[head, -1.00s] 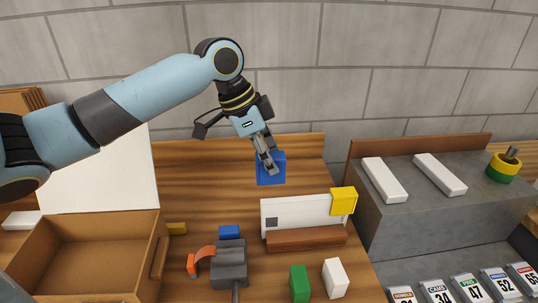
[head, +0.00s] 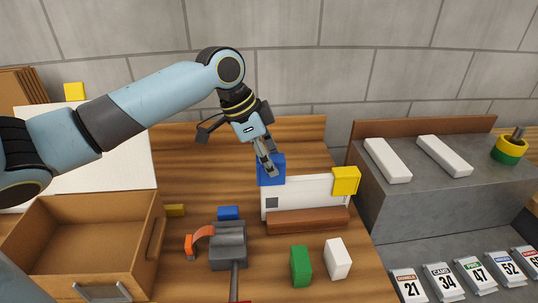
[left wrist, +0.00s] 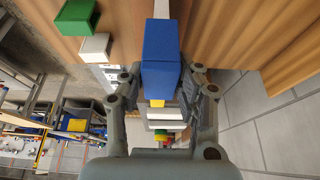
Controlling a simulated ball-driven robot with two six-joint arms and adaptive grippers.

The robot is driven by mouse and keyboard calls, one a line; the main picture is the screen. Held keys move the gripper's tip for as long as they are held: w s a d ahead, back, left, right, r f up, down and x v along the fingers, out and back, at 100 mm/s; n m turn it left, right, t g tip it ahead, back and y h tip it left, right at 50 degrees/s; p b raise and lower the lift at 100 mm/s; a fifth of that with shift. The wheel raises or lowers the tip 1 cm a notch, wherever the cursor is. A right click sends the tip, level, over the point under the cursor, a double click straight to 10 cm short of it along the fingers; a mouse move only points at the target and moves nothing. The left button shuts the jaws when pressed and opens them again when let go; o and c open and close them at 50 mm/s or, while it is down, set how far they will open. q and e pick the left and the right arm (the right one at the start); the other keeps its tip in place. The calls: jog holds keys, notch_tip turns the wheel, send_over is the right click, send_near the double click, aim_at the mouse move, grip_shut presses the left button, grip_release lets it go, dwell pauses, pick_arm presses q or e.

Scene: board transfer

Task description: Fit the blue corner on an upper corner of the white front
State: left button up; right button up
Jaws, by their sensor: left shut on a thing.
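The white front (head: 310,195) stands upright in a brown wooden holder (head: 307,221) on the table, with a dark square at its lower left. A yellow corner (head: 345,180) sits on its upper right corner. My left gripper (head: 270,168) is shut on the blue corner (head: 272,176), at the front's upper left corner. The blue corner overlaps that corner in the head view; I cannot tell whether it is seated. In the left wrist view the blue corner (left wrist: 161,55) lies between the fingers and hides most of the front. My right gripper is not in view.
Green (head: 301,266) and white (head: 337,258) blocks stand in front of the holder. A dark grey tool (head: 229,250), an orange piece (head: 190,246) and a blue block (head: 228,213) lie left. An open wooden box (head: 150,240) is farther left. A grey stepped block (head: 440,200) stands right.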

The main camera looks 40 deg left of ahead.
aim_at(269, 178)
pick_arm(q)
jog(key=shift+f+b, duration=1.1)
jog(key=shift+f, duration=1.35)
jog(key=shift+f, duration=0.15)
jog(key=o, duration=1)
